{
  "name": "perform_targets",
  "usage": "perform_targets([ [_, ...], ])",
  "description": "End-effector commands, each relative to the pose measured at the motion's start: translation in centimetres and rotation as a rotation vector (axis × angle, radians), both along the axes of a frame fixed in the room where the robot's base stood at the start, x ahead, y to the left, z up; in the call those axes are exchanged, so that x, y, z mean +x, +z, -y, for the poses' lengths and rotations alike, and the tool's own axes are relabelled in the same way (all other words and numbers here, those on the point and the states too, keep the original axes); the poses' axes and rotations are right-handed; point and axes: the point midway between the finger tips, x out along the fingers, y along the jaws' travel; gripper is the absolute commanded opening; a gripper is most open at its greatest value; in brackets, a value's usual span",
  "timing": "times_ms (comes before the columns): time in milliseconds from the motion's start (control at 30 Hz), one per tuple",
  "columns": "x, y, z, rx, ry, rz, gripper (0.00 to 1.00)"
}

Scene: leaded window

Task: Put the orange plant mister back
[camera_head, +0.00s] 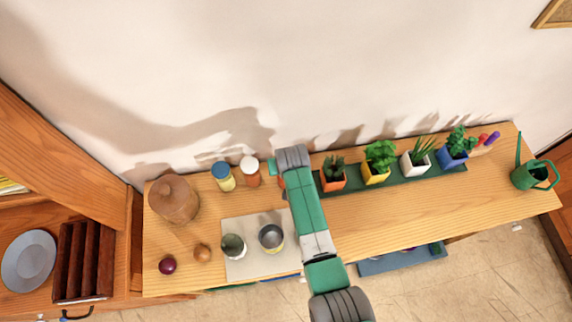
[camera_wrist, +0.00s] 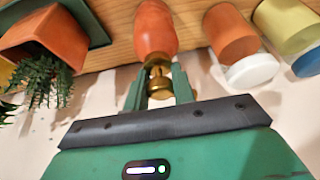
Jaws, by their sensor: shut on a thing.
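The orange plant mister (camera_wrist: 154,30) has a brass top and neck (camera_wrist: 159,80). My gripper (camera_wrist: 159,92) is shut on the brass part, with one green finger on each side. In the wrist view the mister's body points away from my gripper toward the wooden counter; I cannot tell whether its base touches the wood. In the head view my gripper (camera_head: 273,170) is at the back of the counter, between the jars and the plant row. My arm hides nearly all of the mister there.
A white-lidded orange jar (camera_head: 250,171) and a blue-lidded jar (camera_head: 223,176) stand left of my gripper. The green tray (camera_head: 399,183) with several potted plants lies right. Two tins stand on a pale board (camera_head: 241,267) in front. The counter's front right (camera_head: 400,220) is clear.

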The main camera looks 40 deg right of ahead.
Motion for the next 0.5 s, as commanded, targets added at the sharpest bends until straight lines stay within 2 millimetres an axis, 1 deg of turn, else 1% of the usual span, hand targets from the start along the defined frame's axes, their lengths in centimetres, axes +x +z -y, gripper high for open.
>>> perform_targets([
  [33, 0.03, -0.28, 0.01, -0.001, 0.0, 0.001, 0.0],
  [67, -0.01, -0.25, -0.02, 0.0, 0.0, 0.0, 0.29],
  [100, 0.0, -0.2, -0.02, 0.001, 0.0, -0.001, 0.37],
  [167, -0.02, -0.2, -0.02, 0.001, 0.0, -0.001, 0.47],
  [400, -0.01, -0.14, -0.01, 0.001, 0.0, -0.001, 0.47],
  [500, -0.12, 0.63, -0.1, 0.0, 0.0, 0.0, 0.47],
])
